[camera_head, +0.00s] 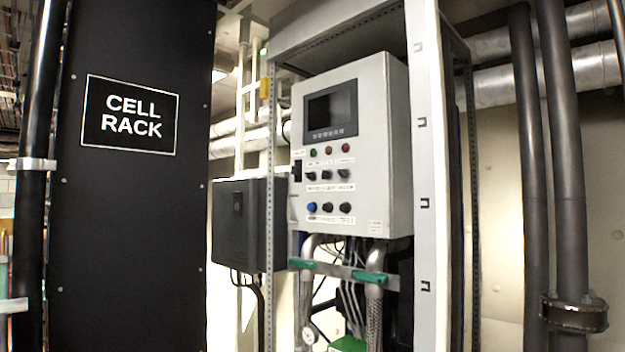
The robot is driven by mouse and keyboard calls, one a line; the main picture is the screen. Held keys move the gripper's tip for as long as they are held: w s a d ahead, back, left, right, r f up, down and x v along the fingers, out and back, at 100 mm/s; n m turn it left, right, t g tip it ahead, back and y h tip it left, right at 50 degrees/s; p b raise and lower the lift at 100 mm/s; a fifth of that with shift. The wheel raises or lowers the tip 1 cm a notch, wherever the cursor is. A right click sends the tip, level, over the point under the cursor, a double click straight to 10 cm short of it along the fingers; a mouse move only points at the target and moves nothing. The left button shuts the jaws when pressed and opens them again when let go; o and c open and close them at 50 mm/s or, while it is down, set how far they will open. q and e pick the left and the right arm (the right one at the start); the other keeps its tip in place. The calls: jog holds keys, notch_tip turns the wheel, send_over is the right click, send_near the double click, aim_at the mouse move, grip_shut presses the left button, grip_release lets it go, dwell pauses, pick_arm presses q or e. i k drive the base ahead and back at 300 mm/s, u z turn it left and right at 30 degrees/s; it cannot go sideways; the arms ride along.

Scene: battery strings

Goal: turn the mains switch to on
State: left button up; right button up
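A light grey control box (392,150) hangs in an open metal frame at the centre. Its front has a dark screen (332,110), small indicator lamps below it, and two rows of rotary knobs (326,175). The lower row has a blue knob (311,208) at its left end. A black switch or latch (297,170) sits at the box's left edge. The labels are too small to read, so I cannot tell which control is the mains switch or how it is set. Neither of my grippers is in view.
A black panel marked CELL RACK (129,115) fills the left. A dark box (240,225) is mounted left of the control box. A white frame post (428,180) stands to its right. Hoses (374,300) and cables hang below. Dark vertical pipes (560,150) run at right.

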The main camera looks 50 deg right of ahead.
aim_at(311, 176)
jog(key=z, duration=0.5)
jog(key=i, duration=0.85)
jog(key=z, duration=0.8)
